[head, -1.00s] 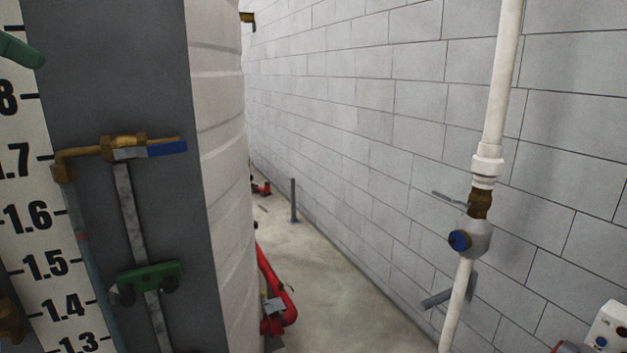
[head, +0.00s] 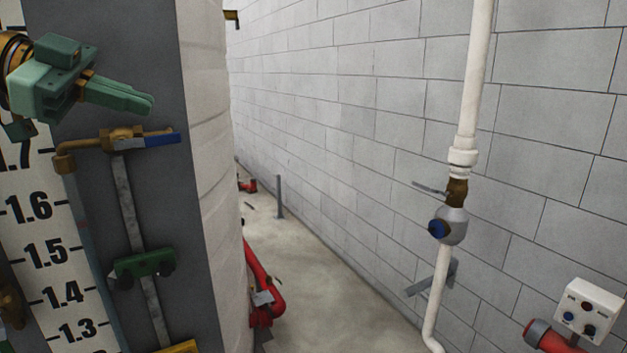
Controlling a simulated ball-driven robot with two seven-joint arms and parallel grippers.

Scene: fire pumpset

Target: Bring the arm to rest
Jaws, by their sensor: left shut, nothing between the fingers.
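My left gripper (head: 142,102) comes in from the upper left in the head view. It is green with a brass-coloured joint, and its fingers are closed together with nothing between them. The fingers point right, in front of the dark grey panel (head: 120,30). They are above a brass valve (head: 122,138) with a blue-tipped handle (head: 161,140); a gap shows between them in the picture. My right gripper is not in view.
A numbered level scale (head: 45,260) stands at left beside a green clamp (head: 143,264). A white ribbed tank (head: 205,180) is behind. A white pipe (head: 470,100) with a valve (head: 452,225) runs along the block wall (head: 350,120). Red pipe (head: 262,283) and a white control box (head: 587,310) are lower.

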